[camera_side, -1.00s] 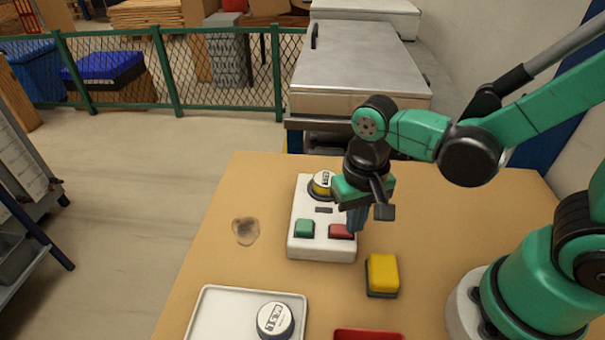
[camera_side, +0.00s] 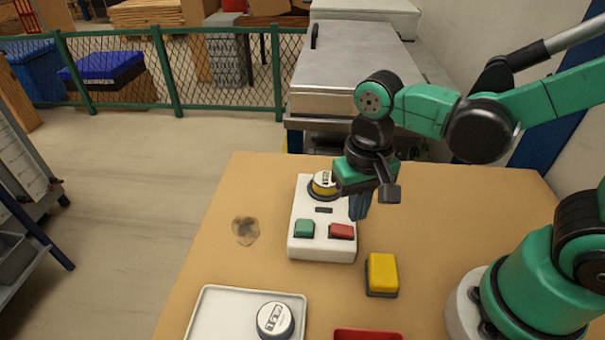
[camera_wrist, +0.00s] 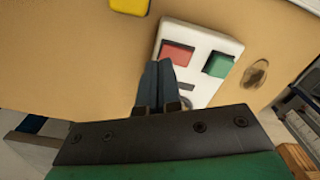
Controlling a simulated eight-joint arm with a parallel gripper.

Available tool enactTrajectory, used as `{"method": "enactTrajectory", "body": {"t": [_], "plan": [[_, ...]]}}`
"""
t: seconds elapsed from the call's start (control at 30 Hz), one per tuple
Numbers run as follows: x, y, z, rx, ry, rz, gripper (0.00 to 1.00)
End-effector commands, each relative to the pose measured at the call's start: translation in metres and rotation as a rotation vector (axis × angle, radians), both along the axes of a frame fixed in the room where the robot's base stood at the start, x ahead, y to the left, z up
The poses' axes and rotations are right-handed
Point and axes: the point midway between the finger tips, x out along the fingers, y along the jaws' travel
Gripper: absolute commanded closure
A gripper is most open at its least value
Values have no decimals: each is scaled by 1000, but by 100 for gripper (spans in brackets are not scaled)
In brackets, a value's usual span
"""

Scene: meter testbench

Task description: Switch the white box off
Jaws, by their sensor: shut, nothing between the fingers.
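The white box (camera_side: 320,251) stands on the table with a green button (camera_side: 304,228) at front left and a red button (camera_side: 341,231) at front right. My gripper (camera_side: 359,214) is shut and empty, above the box's right edge, behind and above the red button. In the wrist view the white box (camera_wrist: 203,42) shows its red button (camera_wrist: 177,53) and green button (camera_wrist: 218,64). The shut fingertips (camera_wrist: 158,66) appear beside the red button, covering part of the box.
A yellow block (camera_side: 382,273) lies right of the box. A white tray (camera_side: 215,308) holding a round meter (camera_side: 275,320) is at the front left, and a red tray (camera_side: 367,335) is at the front edge. A dark stain (camera_side: 245,230) marks the table.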

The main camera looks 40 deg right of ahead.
Motion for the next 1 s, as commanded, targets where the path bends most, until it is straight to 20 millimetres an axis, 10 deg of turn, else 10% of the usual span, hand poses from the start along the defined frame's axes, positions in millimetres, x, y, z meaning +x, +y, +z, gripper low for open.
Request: {"method": "enactTrajectory", "body": {"t": [1.0], "plan": [[5,-9,36,16,-92,47,100]]}}
